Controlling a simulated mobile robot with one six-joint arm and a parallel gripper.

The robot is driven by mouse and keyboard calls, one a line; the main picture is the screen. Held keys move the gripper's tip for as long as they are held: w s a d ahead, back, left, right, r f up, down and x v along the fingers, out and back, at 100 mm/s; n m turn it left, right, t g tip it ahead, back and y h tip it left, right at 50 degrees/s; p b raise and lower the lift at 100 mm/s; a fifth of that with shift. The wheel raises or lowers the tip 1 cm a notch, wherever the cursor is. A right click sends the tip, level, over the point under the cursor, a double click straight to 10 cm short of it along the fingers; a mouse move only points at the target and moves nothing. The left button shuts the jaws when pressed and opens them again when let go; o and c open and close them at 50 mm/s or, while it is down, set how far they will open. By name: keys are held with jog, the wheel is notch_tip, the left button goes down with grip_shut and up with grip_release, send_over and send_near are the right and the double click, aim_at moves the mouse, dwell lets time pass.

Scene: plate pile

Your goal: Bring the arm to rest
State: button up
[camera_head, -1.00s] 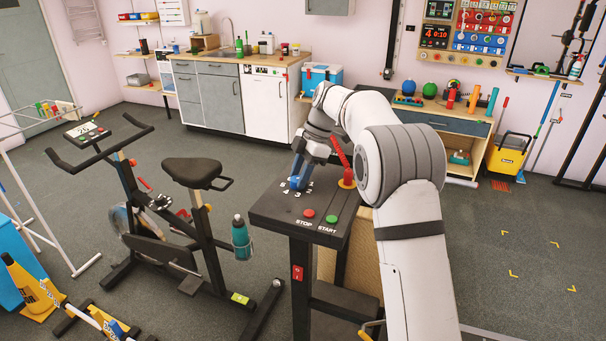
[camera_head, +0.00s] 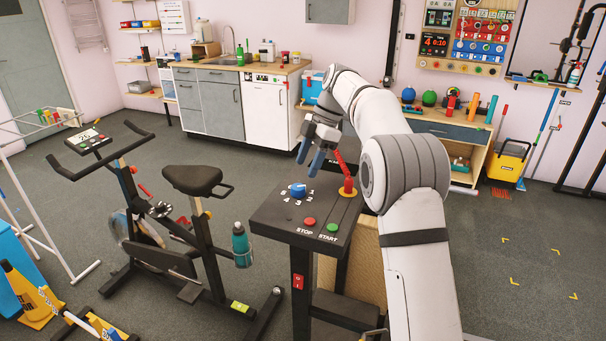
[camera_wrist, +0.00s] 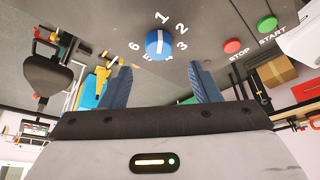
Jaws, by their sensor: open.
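My gripper (camera_head: 310,160) is open and empty, with its blue fingers pointing down above the dark control stand (camera_head: 267,220). Its spread fingers also show in the wrist view (camera_wrist: 160,85). The blue numbered knob (camera_head: 298,189) on the stand top lies below the fingers and apart from them. In the wrist view the knob (camera_wrist: 158,44) sits beyond the fingertips, with its white mark near 1 at one end and near 5 at the other. The red lever (camera_head: 346,176) stands just right of the gripper on its yellow base.
The red STOP button (camera_head: 309,222) and green START button (camera_head: 332,227) are at the stand's front. An exercise bike (camera_head: 180,230) with a teal bottle (camera_head: 241,245) stands to the left. A counter (camera_head: 235,69) and a workbench (camera_head: 450,128) line the back wall. Floor at right is open.

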jog(key=shift+w+d+r, duration=0.1)
jog(key=shift+d+r, duration=0.1)
jog(key=shift+r, duration=0.35)
jog(key=s+d+r+m+t+h, duration=0.1)
jog(key=s+d+m, duration=0.45)
jog(key=s, duration=0.25)
jog(key=s+d+r+m+t+h, duration=0.1)
jog(key=s+d+r+m, duration=0.1)
jog(key=s+d+m, duration=0.35)
jog(key=s+d+f+m+t+h, duration=0.1)
jog(key=s+f+m, duration=0.4)
jog(key=s, duration=0.6)
jog(key=s+d+f+m+t+h, duration=0.1)
jog(key=s+d+f+m, duration=0.3)
jog(key=s, duration=0.8)
jog(key=f+m, duration=0.1)
jog(key=m, duration=0.1)
jog(key=shift+f+m+t, duration=0.15)
jog(key=shift+m+t, duration=0.25)
jog(key=shift+s+d+f, duration=0.15)
jog(key=shift+s+f, duration=0.1)
jog(key=shift+c, duration=0.2)
